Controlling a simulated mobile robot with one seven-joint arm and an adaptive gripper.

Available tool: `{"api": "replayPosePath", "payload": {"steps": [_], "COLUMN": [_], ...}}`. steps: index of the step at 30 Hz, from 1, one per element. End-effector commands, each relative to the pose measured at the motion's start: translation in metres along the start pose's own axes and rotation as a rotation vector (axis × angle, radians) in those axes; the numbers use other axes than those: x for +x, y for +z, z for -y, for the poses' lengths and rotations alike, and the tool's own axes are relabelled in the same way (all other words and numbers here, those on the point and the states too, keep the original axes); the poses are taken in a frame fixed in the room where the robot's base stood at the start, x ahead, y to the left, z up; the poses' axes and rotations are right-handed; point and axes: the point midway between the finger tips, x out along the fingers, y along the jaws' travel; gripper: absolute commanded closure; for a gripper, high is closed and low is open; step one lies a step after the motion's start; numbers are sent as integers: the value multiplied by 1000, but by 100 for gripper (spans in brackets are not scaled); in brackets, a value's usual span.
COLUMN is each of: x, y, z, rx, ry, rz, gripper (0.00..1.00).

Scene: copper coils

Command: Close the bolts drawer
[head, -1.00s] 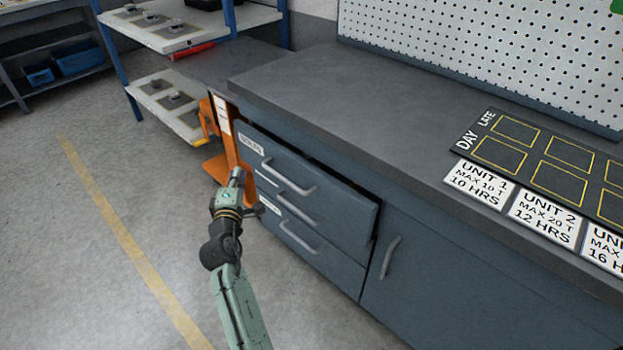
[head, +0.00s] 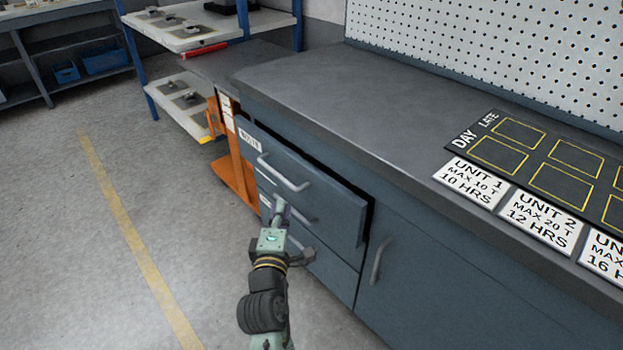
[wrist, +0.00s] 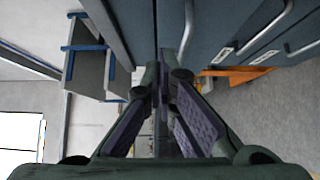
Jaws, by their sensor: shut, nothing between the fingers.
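The bolts drawer (head: 330,192) is the top drawer of the dark blue cabinet under the workbench. It stands partly pulled out, with a dark gap behind its front, a label at its left end and a grey bar handle. My gripper (head: 279,205) is in front of the drawers in the head view, just below the top handle and overlapping the lower drawers. In the wrist view my gripper (wrist: 160,95) has its fingers together with nothing between them. Drawer fronts, handles and labels show at the upper right there. I cannot tell whether the fingers touch a drawer.
The workbench top (head: 330,100) overhangs the cabinet. A cabinet door (head: 440,285) with a vertical handle is right of the drawers. An orange stand (head: 236,172) is beyond the drawers' left end, near a blue shelf rack (head: 140,75). The floor (head: 180,230) at left is clear.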

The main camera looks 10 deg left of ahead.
Motion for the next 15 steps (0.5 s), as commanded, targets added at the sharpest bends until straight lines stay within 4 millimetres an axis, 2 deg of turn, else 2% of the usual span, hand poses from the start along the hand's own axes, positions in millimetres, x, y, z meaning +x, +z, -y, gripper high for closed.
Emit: {"api": "replayPosePath", "payload": {"steps": [12,15], "x": [88,99], "y": [2,14], "z": [-3,-3], "rx": [0,-1], "ry": [0,-2], "rz": [4,6], "gripper": [100,100]}}
